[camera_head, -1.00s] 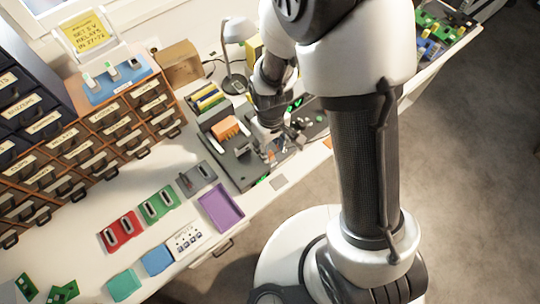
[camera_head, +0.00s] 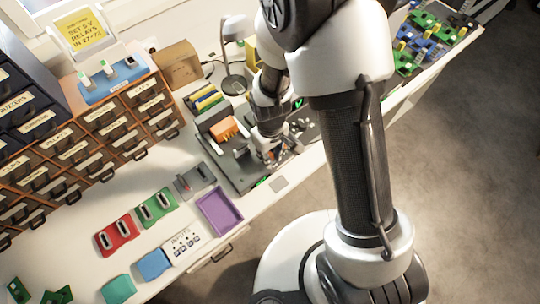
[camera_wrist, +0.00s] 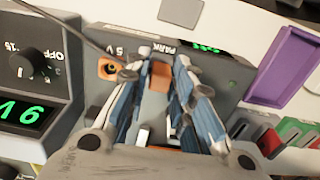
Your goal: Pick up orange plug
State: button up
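The orange plug (camera_wrist: 160,76) shows in the wrist view at the "PARK" mark on a grey panel. My gripper (camera_wrist: 157,70) has its two blue-and-grey fingers spread on either side of it. Gaps seem to show between plug and fingertips; contact cannot be made out. The plug's lower part is partly hidden between the fingers. In the head view my gripper (camera_head: 270,158) is low over the grey bench unit (camera_head: 238,172), and the plug cannot be made out there.
An orange-ringed socket (camera_wrist: 108,67) marked "5 V" lies left of the fingers, with a dark cable crossing nearby. A knobbed meter (camera_wrist: 30,75) stands at the left. A purple tray (camera_head: 220,211) and red and green modules are on the bench. An orange block (camera_head: 223,129) sits behind the gripper.

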aim_at(271, 154)
jog(key=c, duration=0.4)
notch_tip(271, 154, up, 20)
jog(key=p, duration=0.6)
jog(key=shift+p, duration=0.35)
jog(key=shift+d, duration=0.1)
